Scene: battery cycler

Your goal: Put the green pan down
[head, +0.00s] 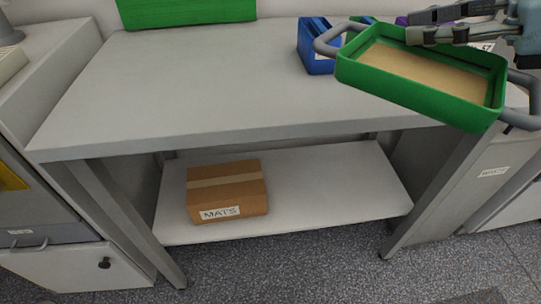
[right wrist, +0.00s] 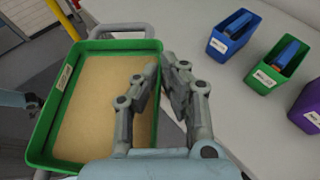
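The green pan (head: 420,95) is a shallow green box with a tan inside and grey handles on its short ends. It is held up in the air at the upper right of the head view, overlapping the bench's right front corner there. My right gripper (head: 425,35) reaches in from the right and is shut on the pan's far long wall. In the right wrist view the pan (right wrist: 100,45) fills the left half. There, one finger of my right gripper (right wrist: 163,72) is inside its right wall and the other outside.
The grey bench (head: 210,75) has a wide clear top. A blue bin (head: 313,62) stands behind the pan; green (right wrist: 277,71) and purple (right wrist: 311,108) bins stand in line with it. A cardboard MATS box (head: 228,190) is on the lower shelf. A green object (head: 185,10) is at the back.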

